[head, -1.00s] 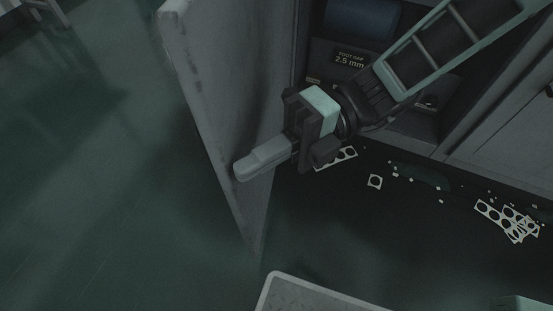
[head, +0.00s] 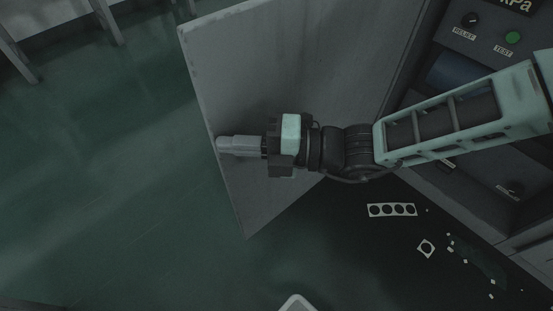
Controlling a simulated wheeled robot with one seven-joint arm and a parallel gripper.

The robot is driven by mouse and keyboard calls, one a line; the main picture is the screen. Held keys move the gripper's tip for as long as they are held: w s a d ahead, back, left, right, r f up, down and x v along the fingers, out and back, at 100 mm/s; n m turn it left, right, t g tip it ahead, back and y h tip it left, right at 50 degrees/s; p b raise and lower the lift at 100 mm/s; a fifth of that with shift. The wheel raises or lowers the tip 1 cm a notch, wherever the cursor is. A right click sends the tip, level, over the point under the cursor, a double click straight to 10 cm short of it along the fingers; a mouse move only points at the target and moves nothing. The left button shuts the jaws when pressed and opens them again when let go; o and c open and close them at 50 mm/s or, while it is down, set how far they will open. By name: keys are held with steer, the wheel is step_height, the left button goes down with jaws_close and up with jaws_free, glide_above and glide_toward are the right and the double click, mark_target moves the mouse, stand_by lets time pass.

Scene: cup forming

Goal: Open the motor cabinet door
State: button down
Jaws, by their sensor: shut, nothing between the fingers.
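The grey motor cabinet door (head: 290,60) stands swung open, its free edge toward the left and its inner face toward me. My gripper (head: 222,145) is shut and empty. It lies across the inner face of the door, with its fingertips near the free edge. I cannot tell whether the fingers touch the door. The cabinet interior (head: 460,75) shows at the right, with a blue cylinder partly hidden behind my arm. The door's handle is not visible.
A control panel with a green button (head: 512,38) and knobs is at the upper right. Punched scrap strips (head: 391,210) and small bits lie on the dark floor at the lower right. Table legs (head: 108,22) stand at the upper left. The green floor at the left is clear.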

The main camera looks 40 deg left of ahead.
steer(key=w+a+m+t+y, duration=0.1)
steer(key=a+t, duration=0.1)
steer(key=a, duration=0.7)
steer(key=shift+a+m+y, duration=0.3)
steer(key=shift+a+m, duration=0.1)
steer(key=p+v, duration=0.4)
steer(key=v, duration=1.3)
steer(key=shift+d, duration=0.25)
